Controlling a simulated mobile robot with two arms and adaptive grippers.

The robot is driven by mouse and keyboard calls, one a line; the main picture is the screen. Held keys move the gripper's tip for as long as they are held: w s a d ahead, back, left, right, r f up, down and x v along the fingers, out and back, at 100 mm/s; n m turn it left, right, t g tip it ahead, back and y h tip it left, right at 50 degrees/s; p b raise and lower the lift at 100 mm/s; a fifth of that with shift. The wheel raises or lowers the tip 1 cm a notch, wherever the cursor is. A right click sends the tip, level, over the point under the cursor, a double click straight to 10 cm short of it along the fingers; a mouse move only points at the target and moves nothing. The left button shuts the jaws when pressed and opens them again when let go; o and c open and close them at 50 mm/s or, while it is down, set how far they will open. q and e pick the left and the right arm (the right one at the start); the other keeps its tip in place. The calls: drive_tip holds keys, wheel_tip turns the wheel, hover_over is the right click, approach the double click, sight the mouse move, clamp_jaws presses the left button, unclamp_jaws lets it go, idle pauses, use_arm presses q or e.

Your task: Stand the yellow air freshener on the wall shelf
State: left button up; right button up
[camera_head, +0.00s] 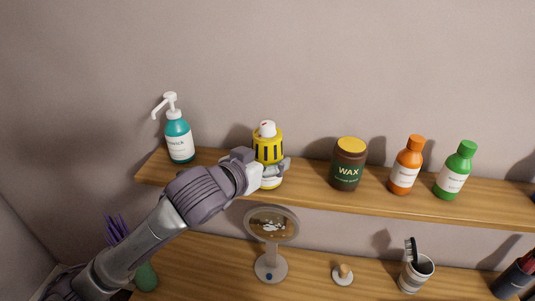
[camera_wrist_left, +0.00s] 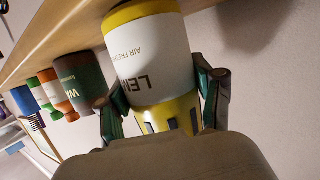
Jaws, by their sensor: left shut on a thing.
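The yellow air freshener (camera_head: 268,147) is upright at the wall shelf (camera_head: 310,185), with its white cap on top. My left gripper (camera_head: 268,169) is shut on it, reaching in from the left. In the left wrist view, which shows the scene upside down, the air freshener (camera_wrist_left: 150,55) sits between the two fingers (camera_wrist_left: 160,105), with its label facing the camera. Its base is at or just above the shelf board (camera_wrist_left: 60,35); I cannot tell whether it touches. My right gripper is not in view.
On the shelf, a teal pump bottle (camera_head: 179,140) stands left; a wax jar (camera_head: 348,165), orange bottle (camera_head: 406,166) and green bottle (camera_head: 455,171) stand right. Below are a round mirror (camera_head: 271,267), a small knobbed item (camera_head: 343,274), a cup (camera_head: 415,274) and a plant (camera_head: 145,275).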

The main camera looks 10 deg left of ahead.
use_arm(q)
drive_tip(key=shift+d+f, duration=0.1)
drive_tip(key=o, duration=1.1)
drive_tip(key=shift+o, duration=0.8)
